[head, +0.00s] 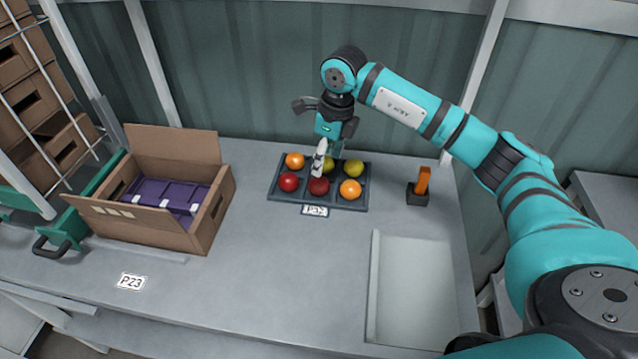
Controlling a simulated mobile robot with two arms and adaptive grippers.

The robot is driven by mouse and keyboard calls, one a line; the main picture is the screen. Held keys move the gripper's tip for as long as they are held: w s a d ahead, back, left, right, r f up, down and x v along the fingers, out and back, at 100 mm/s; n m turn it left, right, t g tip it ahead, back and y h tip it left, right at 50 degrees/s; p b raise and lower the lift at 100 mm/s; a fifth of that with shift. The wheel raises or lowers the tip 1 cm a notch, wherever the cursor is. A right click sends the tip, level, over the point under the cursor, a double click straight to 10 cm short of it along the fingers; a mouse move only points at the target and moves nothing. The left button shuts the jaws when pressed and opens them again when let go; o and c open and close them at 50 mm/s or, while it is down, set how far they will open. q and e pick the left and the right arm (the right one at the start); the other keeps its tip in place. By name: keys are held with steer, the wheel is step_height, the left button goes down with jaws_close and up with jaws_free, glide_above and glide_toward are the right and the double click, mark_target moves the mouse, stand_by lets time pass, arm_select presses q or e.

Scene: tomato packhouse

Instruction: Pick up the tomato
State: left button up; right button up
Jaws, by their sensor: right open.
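Several tomatoes lie in a dark tray (276,197) on the grey table. In the front row are a red tomato at the left (288,182), a red tomato in the middle (319,187) and an orange tomato at the right (350,190). Behind them are an orange tomato at the left (295,160), a partly hidden yellow-green tomato (328,165) and a yellow one at the right (354,168). My right gripper (328,162) is open, pointing down over the middle of the tray. Its pale finger overlaps the middle column; I cannot tell whether it touches a tomato. My left gripper is out of view.
An open cardboard box (150,230) with a purple insert stands at the left. A small black stand with an orange part (420,188) is right of the tray. A pale shallow recess or tray (412,290) is at front right. The table's front middle is clear.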

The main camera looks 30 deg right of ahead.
mark_target(319, 179)
steer(key=f, duration=0.2)
steer(key=w+f+p, duration=0.1)
steer(key=f, duration=0.5)
steer(key=shift+w+a+f, duration=0.15)
steer(key=shift+w+a, duration=0.1)
steer(key=shift+a, duration=0.1)
steer(key=c, duration=0.6)
